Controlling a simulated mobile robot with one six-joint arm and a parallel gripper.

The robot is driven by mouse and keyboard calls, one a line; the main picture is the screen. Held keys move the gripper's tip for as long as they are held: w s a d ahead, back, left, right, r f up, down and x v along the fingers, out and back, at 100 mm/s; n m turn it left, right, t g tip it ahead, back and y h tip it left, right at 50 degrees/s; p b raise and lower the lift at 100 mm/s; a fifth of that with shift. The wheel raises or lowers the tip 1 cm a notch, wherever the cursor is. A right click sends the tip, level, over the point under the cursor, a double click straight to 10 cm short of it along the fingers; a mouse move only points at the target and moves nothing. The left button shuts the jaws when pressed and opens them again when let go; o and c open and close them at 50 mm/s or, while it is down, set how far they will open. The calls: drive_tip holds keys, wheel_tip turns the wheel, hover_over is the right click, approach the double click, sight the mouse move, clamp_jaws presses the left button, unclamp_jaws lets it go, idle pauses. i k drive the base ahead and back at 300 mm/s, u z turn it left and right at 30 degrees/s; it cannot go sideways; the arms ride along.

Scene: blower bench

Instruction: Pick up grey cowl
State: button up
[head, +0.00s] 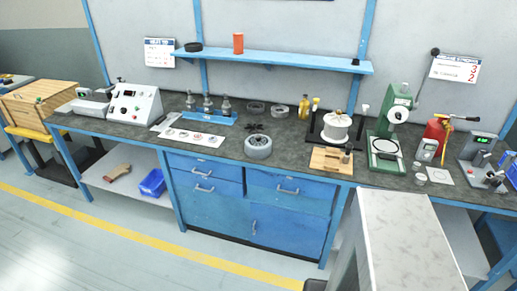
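A round grey part (258,147), drum-like with openings in its top face, sits near the front edge of the bench (222,146), left of centre. It looks like the grey cowl, but I cannot be sure at this size. Two low grey rings, a left one (256,108) and a right one (280,111), lie behind it. A dark bladed part (256,128) lies just behind the drum-like part. My gripper is not in view, and nothing touches these parts.
A wooden block (325,160) and a white round housing on a dark stand (337,126) are to the right. A green press (390,125) stands beyond. A blue rack (208,118) and a picture sheet (194,138) are left. A blue shelf (290,60) hangs above.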

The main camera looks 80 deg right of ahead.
sight(263, 152)
drive_tip(key=u, duration=0.4)
drive_tip(key=k, duration=1.05)
drive_tip(key=z, duration=0.65)
drive_tip(key=i, duration=1)
drive_tip(key=z, duration=0.05)
